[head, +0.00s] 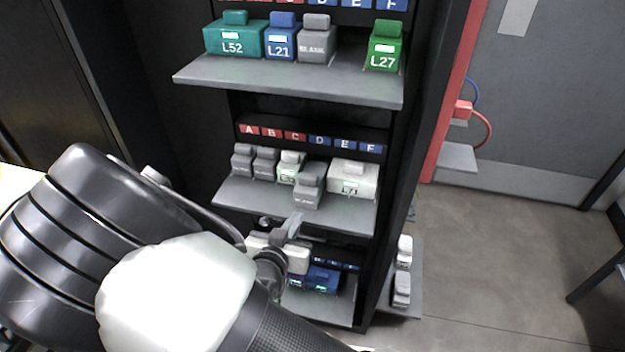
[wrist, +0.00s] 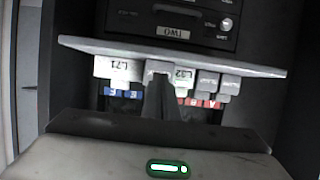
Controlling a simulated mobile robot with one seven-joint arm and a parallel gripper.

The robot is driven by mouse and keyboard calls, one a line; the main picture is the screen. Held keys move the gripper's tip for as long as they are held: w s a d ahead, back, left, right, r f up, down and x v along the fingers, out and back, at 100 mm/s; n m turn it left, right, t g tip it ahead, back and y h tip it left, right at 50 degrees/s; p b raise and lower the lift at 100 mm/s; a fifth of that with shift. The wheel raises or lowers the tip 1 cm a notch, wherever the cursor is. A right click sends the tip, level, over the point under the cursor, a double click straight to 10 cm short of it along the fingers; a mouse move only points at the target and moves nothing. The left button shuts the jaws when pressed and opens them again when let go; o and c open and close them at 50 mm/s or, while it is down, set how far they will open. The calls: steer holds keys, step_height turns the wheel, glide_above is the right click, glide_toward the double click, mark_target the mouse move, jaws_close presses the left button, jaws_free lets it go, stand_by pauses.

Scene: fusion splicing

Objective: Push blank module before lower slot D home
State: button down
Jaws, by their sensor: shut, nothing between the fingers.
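The grey blank module (head: 307,188) stands in front of the blue D label on the middle shelf. It sits farther out toward the shelf's front edge than its neighbours. It also shows in the upside-down wrist view (wrist: 158,67), partly hidden behind my fingers. My gripper (head: 294,222) is shut and empty, just in front of and a little below the blank module in the head view. In the wrist view my gripper (wrist: 160,82) points at the module. I cannot tell whether the fingertips touch it.
Two grey blanks (head: 253,161) and a pale module (head: 291,167) stand left of it; a wide white module (head: 352,177) stands close on the right. The shelf (head: 235,195) juts out below. An upper shelf (head: 290,78) overhangs with several modules. A lower shelf holds more modules.

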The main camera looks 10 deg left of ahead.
mark_target(308, 188)
steer(key=shift+w+d+f+b, duration=0.15)
steer(key=shift+w+b, duration=0.25)
steer(key=shift+w, duration=1.65)
steer(key=shift+w+d+f+b, duration=0.15)
steer(key=shift+w+b, duration=0.3)
steer(key=shift+w, duration=1.55)
steer(key=shift+w+d+b, duration=0.2)
steer(key=shift+w+b, duration=0.2)
steer(key=shift+w, duration=1.65)
steer(key=shift+s+a+p, duration=0.15)
steer(key=shift+s+p, duration=0.3)
steer(key=shift+s, duration=1.6)
steer(key=shift+s+a+p, duration=0.15)
steer(key=shift+s+p, duration=0.25)
steer(key=shift+s, duration=1.6)
